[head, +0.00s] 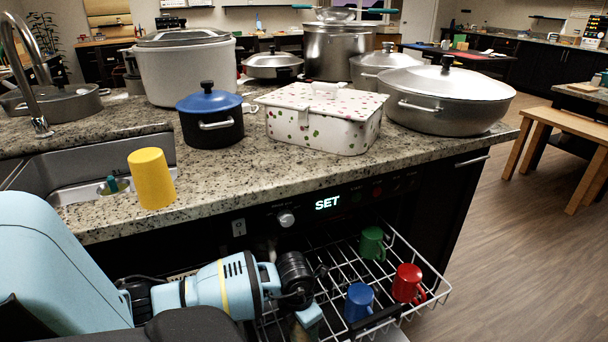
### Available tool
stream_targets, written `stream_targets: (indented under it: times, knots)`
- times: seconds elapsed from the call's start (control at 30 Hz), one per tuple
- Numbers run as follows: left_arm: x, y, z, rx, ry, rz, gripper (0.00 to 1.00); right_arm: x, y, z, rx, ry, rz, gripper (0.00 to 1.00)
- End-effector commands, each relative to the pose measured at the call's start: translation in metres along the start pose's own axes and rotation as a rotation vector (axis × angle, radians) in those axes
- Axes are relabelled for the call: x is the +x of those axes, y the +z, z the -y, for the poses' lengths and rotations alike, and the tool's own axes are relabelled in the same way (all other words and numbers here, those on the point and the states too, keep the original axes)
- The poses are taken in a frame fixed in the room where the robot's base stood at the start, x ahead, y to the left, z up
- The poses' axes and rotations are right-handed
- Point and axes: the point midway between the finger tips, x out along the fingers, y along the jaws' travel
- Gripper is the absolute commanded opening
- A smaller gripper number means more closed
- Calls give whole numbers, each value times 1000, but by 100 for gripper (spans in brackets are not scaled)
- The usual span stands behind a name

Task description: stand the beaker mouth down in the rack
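The yellow beaker (152,179) stands on the granite counter beside the sink's right end, near the front edge. The wire rack (408,311) is pulled out below the counter front. My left arm reaches in low from the left. Its gripper (308,310) is over the left part of the rack, below and to the right of the beaker and well apart from it. Its fingers are too dark and foreshortened to tell open from shut. My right gripper is not in view.
A green mug (371,243), a red mug (407,283) and a blue mug (358,302) stand in the rack's right part. A blue-lidded pot (211,122), a dotted box (318,122) and a wide lidded pan (447,98) crowd the counter. The sink (84,165) lies left of the beaker.

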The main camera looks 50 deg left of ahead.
Motion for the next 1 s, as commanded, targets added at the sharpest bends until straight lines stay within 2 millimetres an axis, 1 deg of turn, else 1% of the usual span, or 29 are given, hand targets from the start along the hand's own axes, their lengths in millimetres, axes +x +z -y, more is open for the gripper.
stream_targets:
  times: [0.37,0.4,0.57,0.87,1.0]
  knots:
    - [5,0,0,1,1,1,36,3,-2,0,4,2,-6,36]
    - [6,0,0,0,1,1,61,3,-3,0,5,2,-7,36]
    - [5,0,0,0,1,1,81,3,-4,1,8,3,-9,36]
    - [4,0,0,1,0,1,81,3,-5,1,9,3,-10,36]
    - [-7,1,-1,2,2,4,81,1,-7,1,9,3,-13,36]
